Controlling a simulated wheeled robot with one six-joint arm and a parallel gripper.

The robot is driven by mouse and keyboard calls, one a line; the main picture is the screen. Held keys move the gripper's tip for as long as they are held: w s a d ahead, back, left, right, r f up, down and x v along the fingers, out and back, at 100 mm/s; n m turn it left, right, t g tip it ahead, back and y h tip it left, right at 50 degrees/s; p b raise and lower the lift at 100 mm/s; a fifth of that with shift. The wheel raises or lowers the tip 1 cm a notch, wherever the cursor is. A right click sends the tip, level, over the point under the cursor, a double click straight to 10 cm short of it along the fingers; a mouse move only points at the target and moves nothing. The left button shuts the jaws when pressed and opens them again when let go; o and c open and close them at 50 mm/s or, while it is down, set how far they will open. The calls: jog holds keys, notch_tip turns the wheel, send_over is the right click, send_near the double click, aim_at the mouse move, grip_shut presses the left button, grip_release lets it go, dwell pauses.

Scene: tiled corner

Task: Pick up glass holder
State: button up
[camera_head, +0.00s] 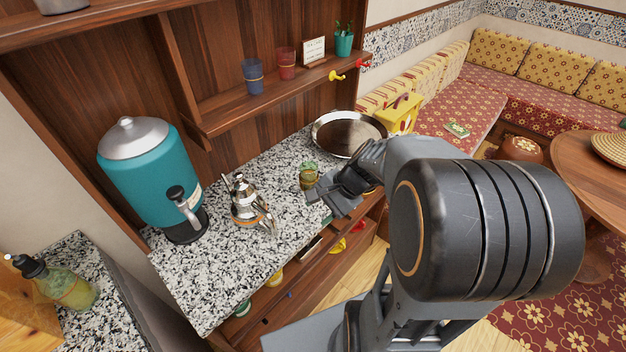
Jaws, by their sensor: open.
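A small amber glass (308,178) with green on top stands upright on the speckled granite counter (285,165); it may be the glass holder, but it is too small to tell. My gripper (316,195) is open and just in front and to the right of the glass, with its fingers pointing left. I cannot tell whether the fingers touch it. My arm hides the counter behind the gripper and part of the area to the right.
A silver teapot (246,205) stands left of the glass, and a teal dispenser (150,170) stands further left. A round metal tray (348,132) lies behind the gripper. A shelf with a blue cup (253,77) and a red cup (286,63) hangs above. Bare counter lies between teapot and glass.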

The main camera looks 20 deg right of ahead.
jog(key=w+d+f+m+t+y, duration=0.25)
jog(key=w+d+m, duration=0.2)
jog(key=m, duration=0.35)
jog(key=m+t+h+p, duration=0.1)
jog(key=m+t+p, duration=0.1)
jog(key=m+t, duration=0.7)
send_near(314, 183)
jog(key=shift+w+d+r+m+g, duration=0.25)
jog(key=shift+w+m+g, duration=0.2)
jog(key=shift+g, duration=0.15)
jog(key=shift+w+d+r+m+g, duration=0.25)
jog(key=shift+w+m+g, duration=0.2)
jog(key=shift+g, duration=0.1)
jog(key=shift+f+p+x, duration=0.1)
jog(key=shift+p+x, duration=0.35)
jog(key=shift+x, duration=1.15)
jog(key=shift+f+p+x, duration=0.15)
jog(key=shift+p+x, duration=0.3)
jog(key=shift+x, duration=1.15)
jog(key=shift+s, duration=0.1)
jog(key=shift+c, duration=0.2)
grip_shut()
